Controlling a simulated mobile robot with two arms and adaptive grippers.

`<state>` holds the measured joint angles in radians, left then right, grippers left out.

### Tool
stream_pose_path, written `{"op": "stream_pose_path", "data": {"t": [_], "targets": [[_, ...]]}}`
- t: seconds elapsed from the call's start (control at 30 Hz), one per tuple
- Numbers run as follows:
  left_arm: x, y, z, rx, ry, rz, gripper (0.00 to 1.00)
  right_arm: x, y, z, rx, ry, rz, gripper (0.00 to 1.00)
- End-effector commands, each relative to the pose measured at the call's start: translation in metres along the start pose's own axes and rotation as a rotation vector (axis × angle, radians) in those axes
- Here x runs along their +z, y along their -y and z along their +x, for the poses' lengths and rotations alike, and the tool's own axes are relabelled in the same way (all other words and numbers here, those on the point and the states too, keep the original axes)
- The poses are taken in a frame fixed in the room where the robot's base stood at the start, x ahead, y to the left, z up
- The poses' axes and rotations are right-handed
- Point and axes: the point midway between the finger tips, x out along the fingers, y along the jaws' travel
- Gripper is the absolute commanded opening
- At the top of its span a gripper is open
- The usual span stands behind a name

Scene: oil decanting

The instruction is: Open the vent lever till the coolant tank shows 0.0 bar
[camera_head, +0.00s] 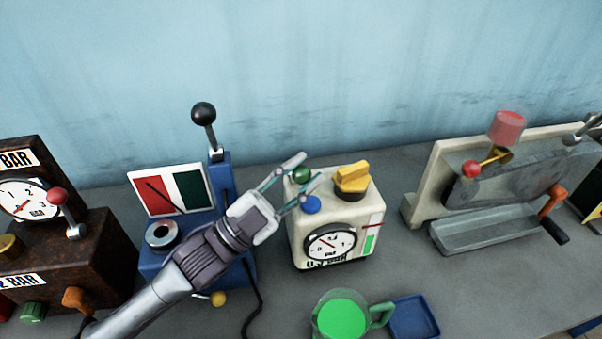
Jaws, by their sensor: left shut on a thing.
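The coolant tank appears to be the cream box (295,238) with a yellow cap (351,180) and a round dial (330,244) on its front. The dial is small and its needle reading is not clear; a label under it is partly cut off. A green ball knob (302,173), which looks like the vent lever's end, is at the tank's top left corner. My left gripper (302,175) reaches in from the left and is shut on the green knob, one finger on each side. A blue knob (311,205) sits just below the lower finger. The lever's shaft is hidden.
A blue device (220,170) with a black-ball lever (204,113) stands left of the tank. A rusty box (100,250) is far left. A green-filled jug (341,315) and blue tray (414,317) lie in front. A grey trough machine (485,232) stands right.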

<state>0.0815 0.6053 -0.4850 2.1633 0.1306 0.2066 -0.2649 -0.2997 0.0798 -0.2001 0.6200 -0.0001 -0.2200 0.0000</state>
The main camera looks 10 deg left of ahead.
Motion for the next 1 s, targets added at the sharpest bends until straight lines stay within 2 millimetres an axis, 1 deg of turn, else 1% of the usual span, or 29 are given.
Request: {"op": "stream_pose_path", "data": {"t": [0.17, 0.2, 0.33, 0.77, 0.87, 0.93, 1.0], "targets": [[0.001, -0.002, -0.001, 0.003, 0.002, 0.000, 0.00, 0.000, 0.000, 0.000, 0.000, 0.000, 0.000, 0.00], [0.001, -0.002, -0.001, 0.003, 0.002, 0.000, 0.36, 0.000, 0.000, 0.000, 0.000, 0.000, 0.000, 0.00], [0.001, -0.002, -0.001, 0.003, 0.002, -0.001, 0.57, 0.000, 0.000, 0.000, 0.000, 0.000, 0.000, 0.00], [0.001, -0.001, -0.001, 0.001, 0.002, -0.001, 0.57, 0.001, -0.002, 0.000, 0.002, 0.001, -0.001, 0.00], [0.002, -0.001, -0.008, 0.002, 0.005, -0.001, 0.57, 0.001, -0.001, 0.000, 0.001, 0.001, 0.000, 0.00], [0.001, -0.001, -0.017, 0.004, 0.006, -0.001, 0.57, 0.001, -0.001, 0.000, 0.001, 0.001, 0.000, 0.00], [-0.004, 0.003, -0.029, 0.004, 0.007, -0.001, 0.57, 0.001, -0.001, 0.000, 0.001, 0.001, 0.000, 0.00]]}}
